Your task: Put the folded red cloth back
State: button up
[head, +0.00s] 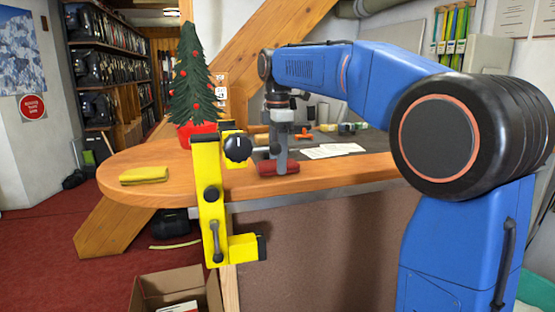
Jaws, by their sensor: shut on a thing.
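The folded red cloth (278,168) lies low at the front of the wooden bench top (340,175), to the right of the yellow clamp. My gripper (281,162) is above it, pointing down, with its fingers shut on the cloth. The fingertips partly cover the cloth. The cloth looks to be at the bench surface; I cannot tell whether it touches it or hangs just above.
A yellow clamp (212,200) stands at the bench edge, close left of my gripper. A folded yellow cloth (144,175) lies further left. A small Christmas tree (193,85) in a red pot stands behind. White papers (333,151) lie to the right. An open cardboard box (175,285) is on the floor.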

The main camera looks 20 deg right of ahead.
jog(key=shift+f, duration=0.1)
jog(key=o, duration=1)
notch_tip(320, 180, up, 12)
jog(key=shift+r, duration=0.15)
jog(key=s+d+f+m+t, duration=0.1)
jog(key=s+d+f+m, duration=0.1)
jog(key=s+f+m, duration=0.4)
jog(key=s+d+f+m+t, duration=0.2)
jog(key=s+f+m, duration=0.4)
jog(key=s+f, duration=1)
jog(key=s+d+f+m+t, duration=0.1)
jog(key=s+d+f+m, duration=0.2)
jog(key=s+f+m, duration=0.3)
jog(key=shift+s+f+t, duration=0.15)
jog(key=shift+s+f, duration=0.75)
jog(key=shift+f, duration=0.25)
jog(key=shift+s+f+t, duration=0.1)
jog(key=shift+s+f, duration=0.8)
jog(key=shift+f, duration=0.3)
jog(key=shift+s+f+t, duration=0.15)
jog(key=shift+s+f, duration=0.75)
jog(key=shift+f, duration=0.25)
